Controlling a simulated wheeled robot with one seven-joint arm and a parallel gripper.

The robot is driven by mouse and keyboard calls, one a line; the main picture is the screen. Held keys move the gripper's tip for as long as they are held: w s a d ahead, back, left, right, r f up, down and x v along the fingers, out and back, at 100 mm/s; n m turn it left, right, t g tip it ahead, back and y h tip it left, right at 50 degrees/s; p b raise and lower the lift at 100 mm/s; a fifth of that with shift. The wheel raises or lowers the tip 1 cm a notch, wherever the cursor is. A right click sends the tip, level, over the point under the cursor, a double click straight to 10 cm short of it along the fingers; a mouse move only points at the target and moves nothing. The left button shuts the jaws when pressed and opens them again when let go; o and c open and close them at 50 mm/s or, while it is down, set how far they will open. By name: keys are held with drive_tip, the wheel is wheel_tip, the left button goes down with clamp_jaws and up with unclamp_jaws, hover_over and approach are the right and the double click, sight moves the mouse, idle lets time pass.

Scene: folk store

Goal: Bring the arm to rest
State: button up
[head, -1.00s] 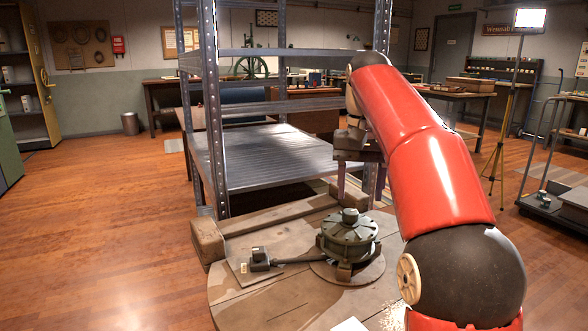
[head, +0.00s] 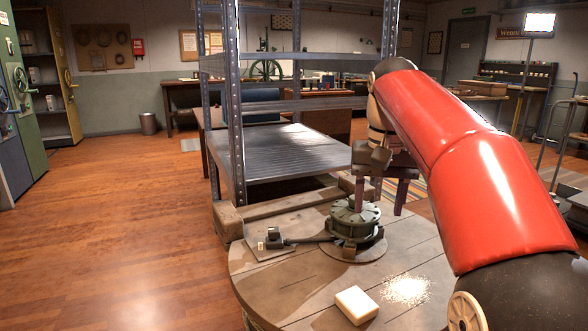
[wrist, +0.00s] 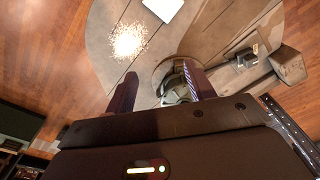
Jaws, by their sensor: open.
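My arm (head: 450,150) reaches out from the lower right of the head view. My gripper (head: 380,202) points down, its two purple fingers apart with nothing held between them. In the head view one finger overlaps the green round device (head: 352,218) on the round wooden table. I cannot tell the exact height between them. In the wrist view my gripper (wrist: 160,90) shows its fingers spread, with the green device (wrist: 178,80) partly hidden behind the right finger.
The round table (head: 290,285) also carries a white block (head: 357,305), a pile of pale grains (head: 406,290) and a small dark device (head: 274,238). A metal shelf rack (head: 300,150) stands close behind. The wooden floor (head: 130,230) at left is clear.

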drive_tip(key=s+f+n+t, duration=0.2)
drive_tip(key=s+f+t, duration=0.2)
drive_tip(key=s+f, duration=1.4)
drive_tip(key=s, duration=0.4)
drive_tip(key=shift+f+t, duration=0.35)
drive_tip(key=shift+t, duration=0.05)
drive_tip(key=shift+c, duration=0.2)
idle(0.8)
